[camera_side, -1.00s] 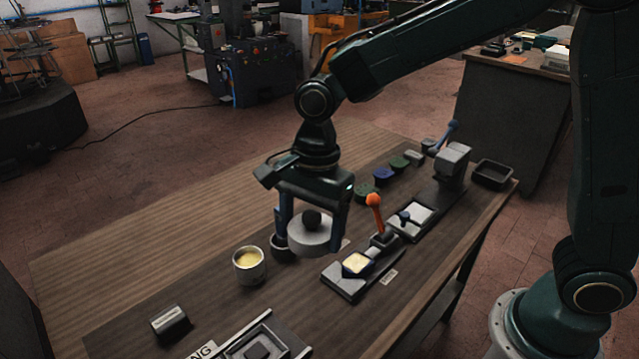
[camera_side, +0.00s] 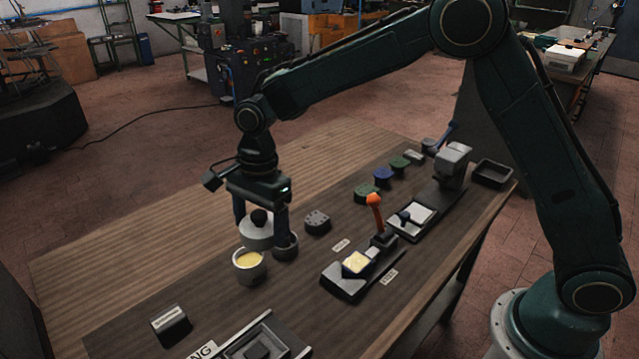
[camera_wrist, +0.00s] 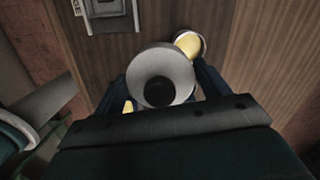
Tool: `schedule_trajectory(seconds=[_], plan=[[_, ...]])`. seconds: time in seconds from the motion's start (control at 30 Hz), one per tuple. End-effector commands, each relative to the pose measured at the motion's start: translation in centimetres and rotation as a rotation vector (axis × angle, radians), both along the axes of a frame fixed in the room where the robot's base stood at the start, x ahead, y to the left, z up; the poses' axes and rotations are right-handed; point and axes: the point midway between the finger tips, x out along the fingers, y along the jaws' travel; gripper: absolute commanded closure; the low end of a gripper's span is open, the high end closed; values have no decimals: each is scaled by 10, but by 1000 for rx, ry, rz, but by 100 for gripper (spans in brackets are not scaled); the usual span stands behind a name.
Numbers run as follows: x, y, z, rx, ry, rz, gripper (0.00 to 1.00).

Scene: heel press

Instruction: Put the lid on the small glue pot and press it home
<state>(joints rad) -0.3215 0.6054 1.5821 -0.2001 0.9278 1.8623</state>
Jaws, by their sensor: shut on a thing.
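The lid (camera_side: 256,234) is a pale grey disc with a black knob. My gripper (camera_side: 260,224) is shut on it, one finger on each side; the lid also shows between the fingers in the wrist view (camera_wrist: 160,68). The small glue pot (camera_side: 249,273) is a pale round pot, open, with yellow glue inside. In the side view the lid is held just above and behind the pot's rim. In the wrist view the pot (camera_wrist: 203,44) shows beyond the lid at upper right, partly covered by it, so the two are not lined up there.
A small dark cup (camera_side: 287,250) stands close right of the pot, by a finger. A grey round piece (camera_side: 317,221) lies behind it. A lever press with an orange knob (camera_side: 374,200) stands to the right. A grey block (camera_side: 170,325) and a fixture (camera_side: 255,345) are at front.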

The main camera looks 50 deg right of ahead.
Motion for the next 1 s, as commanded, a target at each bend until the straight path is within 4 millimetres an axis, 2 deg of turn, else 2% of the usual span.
schedule_trajectory(seconds=[0.03, 0.2, 0.4, 1.0], plan=[[10, 1, -8, 0, 2, -1, 38], [35, 5, -26, 0, 0, -2, 38], [51, 7, -39, 0, -1, -2, 38], [55, 8, -51, 0, 0, -1, 38]])
